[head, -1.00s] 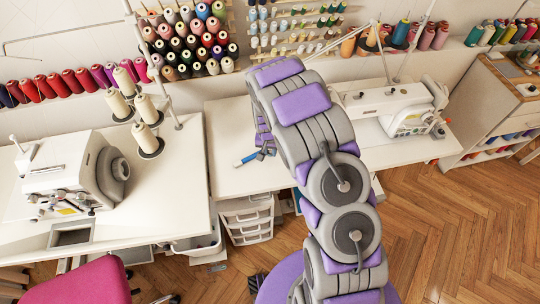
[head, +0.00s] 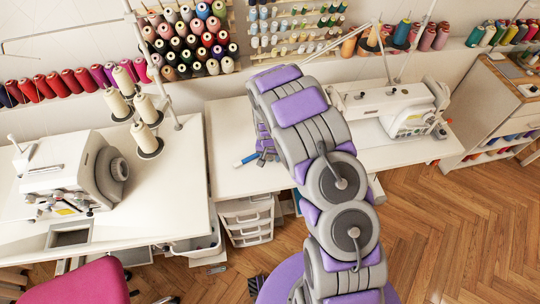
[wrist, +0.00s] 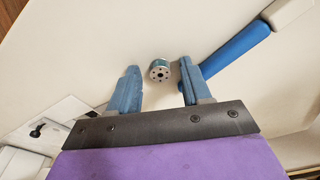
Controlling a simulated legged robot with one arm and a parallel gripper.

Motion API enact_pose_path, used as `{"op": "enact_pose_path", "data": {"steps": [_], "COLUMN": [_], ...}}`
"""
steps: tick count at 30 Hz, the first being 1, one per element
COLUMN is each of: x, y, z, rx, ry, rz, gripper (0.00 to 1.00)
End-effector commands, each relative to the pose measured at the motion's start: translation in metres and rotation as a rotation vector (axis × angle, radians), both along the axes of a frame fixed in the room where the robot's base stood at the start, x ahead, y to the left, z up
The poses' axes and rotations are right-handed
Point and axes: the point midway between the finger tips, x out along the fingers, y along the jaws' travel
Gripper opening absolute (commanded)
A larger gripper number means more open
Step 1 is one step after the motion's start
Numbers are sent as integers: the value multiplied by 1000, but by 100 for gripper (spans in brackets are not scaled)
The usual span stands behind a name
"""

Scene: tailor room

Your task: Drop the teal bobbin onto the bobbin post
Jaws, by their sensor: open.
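The teal bobbin (wrist: 160,72) shows in the wrist view as a small grey-teal spool with a holed metal face, on the white tabletop. My gripper (wrist: 154,68) is open, with its two blue fingers either side of the bobbin near their tips. The bobbin looks nearer the right finger, and I cannot tell whether they touch. In the head view my gripper (head: 266,153) is small and partly hidden by my arm, over the middle table. I cannot make out the bobbin there. I cannot pick out the bobbin post in either view.
A blue-handled tool (wrist: 238,48) lies close to the right finger; it also shows in the head view (head: 246,159). A white sewing machine (head: 395,105) stands to the right on the middle table (head: 232,120). Another machine (head: 75,175) and thread cones stand left.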

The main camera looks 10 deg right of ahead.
Motion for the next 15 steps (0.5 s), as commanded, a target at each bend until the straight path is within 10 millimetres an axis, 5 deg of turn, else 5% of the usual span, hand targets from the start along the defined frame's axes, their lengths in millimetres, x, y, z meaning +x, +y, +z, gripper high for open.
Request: {"op": "enact_pose_path", "data": {"steps": [8, 15], "x": [0, -5], "y": [0, 2], "z": [7, 37], "rx": [0, -1], "ry": [-1, 1], "rz": [0, 1], "gripper": [48, 48]}}
